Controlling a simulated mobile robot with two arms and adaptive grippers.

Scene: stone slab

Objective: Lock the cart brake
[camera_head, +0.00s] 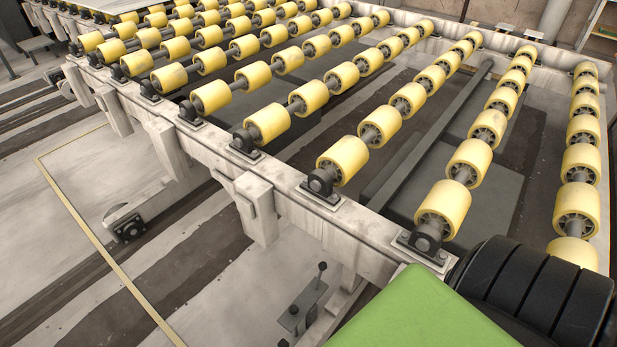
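The cart is a large pale frame (185,135) with rows of yellow rollers on dark shafts. Low beneath its near rail, at the bottom centre, is a small grey metal bracket (297,312). A short lever with a dark ball knob (322,267) stands up from it, slightly tilted. It may be the brake, but I cannot tell whether it is locked. The lower part of the bracket runs close to the bottom edge of the picture. Neither of my grippers is in view, and nothing is seen touching the lever.
A green panel (425,315) and a black ribbed cylindrical part (530,290) fill the bottom right corner, close to the lever. Blocks (255,205) jut from the near rail. The floor (110,220) at left is open, with a yellow line (100,238) and dark stripes.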

